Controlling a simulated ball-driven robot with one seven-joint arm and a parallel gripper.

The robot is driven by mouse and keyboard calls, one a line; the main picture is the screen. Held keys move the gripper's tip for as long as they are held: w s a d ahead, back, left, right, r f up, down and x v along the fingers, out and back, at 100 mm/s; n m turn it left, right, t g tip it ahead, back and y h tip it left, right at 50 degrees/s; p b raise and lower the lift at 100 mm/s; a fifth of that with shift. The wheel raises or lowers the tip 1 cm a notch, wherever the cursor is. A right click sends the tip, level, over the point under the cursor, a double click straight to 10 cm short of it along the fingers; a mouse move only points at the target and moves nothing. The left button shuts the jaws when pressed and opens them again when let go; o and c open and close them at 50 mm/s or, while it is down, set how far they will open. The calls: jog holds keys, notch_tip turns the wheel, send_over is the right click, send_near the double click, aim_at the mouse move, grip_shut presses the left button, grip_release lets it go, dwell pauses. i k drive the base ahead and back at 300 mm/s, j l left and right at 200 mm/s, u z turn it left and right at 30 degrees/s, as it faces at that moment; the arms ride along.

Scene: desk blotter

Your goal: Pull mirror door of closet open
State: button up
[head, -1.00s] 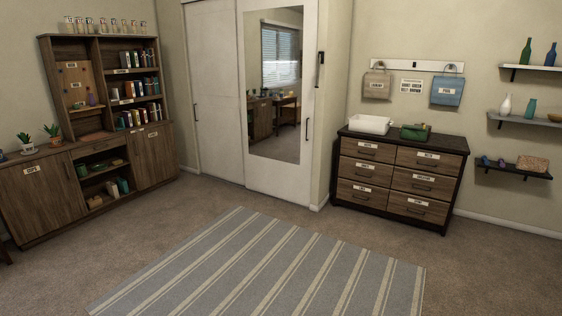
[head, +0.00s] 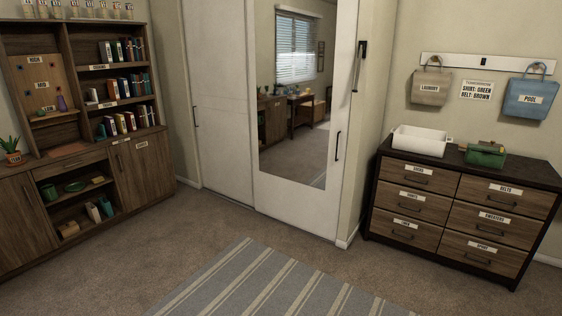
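The closet has two white sliding panels in the back wall. The mirror door (head: 238,110) is the right one, with a tall mirror (head: 291,150) set in a white frame. A dark vertical handle (head: 337,146) sits on its right edge. The plain white door (head: 217,90) stands to its left, with a small dark pull near its left edge. The mirror door appears shut, with no gap visible at its right edge. The mirror reflects a window, a desk and a cabinet. My gripper is not in view.
A wooden dresser (head: 409,207) stands right of the closet, with a white bin (head: 420,141) and a green box (head: 485,155) on top. A bookcase (head: 150,170) stands at left. A striped rug (head: 255,285) lies in front; the carpet before the doors is clear.

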aim_at(301, 54)
jog(key=i, duration=2.35)
jog(key=i+u, duration=0.1)
jog(key=i, duration=0.4)
jog(key=i+l+u, duration=0.1)
jog(key=i, duration=0.4)
jog(key=i+l+u, duration=0.1)
jog(key=i, duration=0.4)
jog(key=i+l+u, duration=0.1)
jog(key=i, duration=0.4)
jog(key=l, duration=0.1)
